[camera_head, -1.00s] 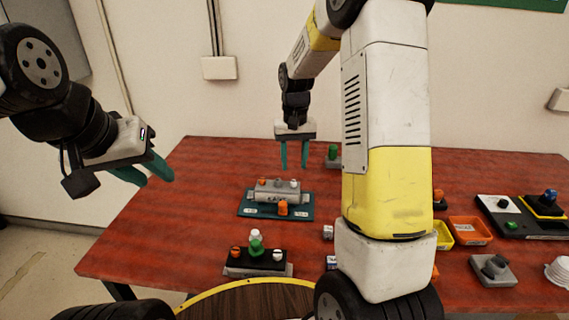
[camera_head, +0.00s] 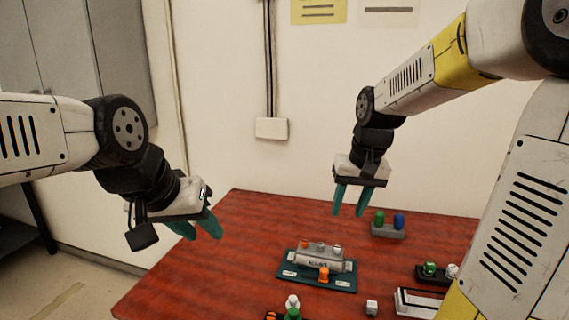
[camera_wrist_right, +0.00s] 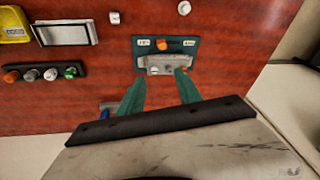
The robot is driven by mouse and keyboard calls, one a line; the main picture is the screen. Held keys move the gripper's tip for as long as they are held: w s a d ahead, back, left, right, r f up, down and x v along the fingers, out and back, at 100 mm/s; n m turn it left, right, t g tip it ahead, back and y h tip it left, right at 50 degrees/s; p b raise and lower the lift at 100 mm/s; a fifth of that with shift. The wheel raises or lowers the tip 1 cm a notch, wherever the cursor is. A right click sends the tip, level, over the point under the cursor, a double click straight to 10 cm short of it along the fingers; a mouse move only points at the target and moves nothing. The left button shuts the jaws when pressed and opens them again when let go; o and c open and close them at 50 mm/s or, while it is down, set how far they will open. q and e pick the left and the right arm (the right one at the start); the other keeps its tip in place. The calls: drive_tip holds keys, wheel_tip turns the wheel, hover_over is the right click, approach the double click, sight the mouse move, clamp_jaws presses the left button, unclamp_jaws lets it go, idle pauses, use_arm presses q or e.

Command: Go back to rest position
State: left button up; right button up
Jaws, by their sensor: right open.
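My left gripper (camera_head: 196,228) hangs at the left of the head view, past the left edge of the red table. Its teal fingers are apart with nothing between them. My right gripper (camera_head: 350,202) is raised above the back part of the red table (camera_head: 240,215), fingers pointing down. It is open and empty. In the right wrist view its fingers (camera_wrist_right: 160,92) spread apart, with bare red tabletop between them. No object is in contact with either gripper in these views.
A teal tray (camera_head: 345,284) holds a grey block with knobs; it also shows in the right wrist view (camera_wrist_right: 190,43). A grey holder (camera_head: 387,232) with a green and a blue knob stands behind. The table's left part is bare.

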drive_tip(key=s+a+r+t+y, duration=0.1)
drive_tip(key=s+r+t, duration=0.2)
drive_tip(key=s, duration=1.1)
drive_tip(key=shift+s+a+r+n+t, duration=0.2)
drive_tip(key=shift+s+r+n+t, duration=0.15)
drive_tip(key=shift+r, duration=0.25)
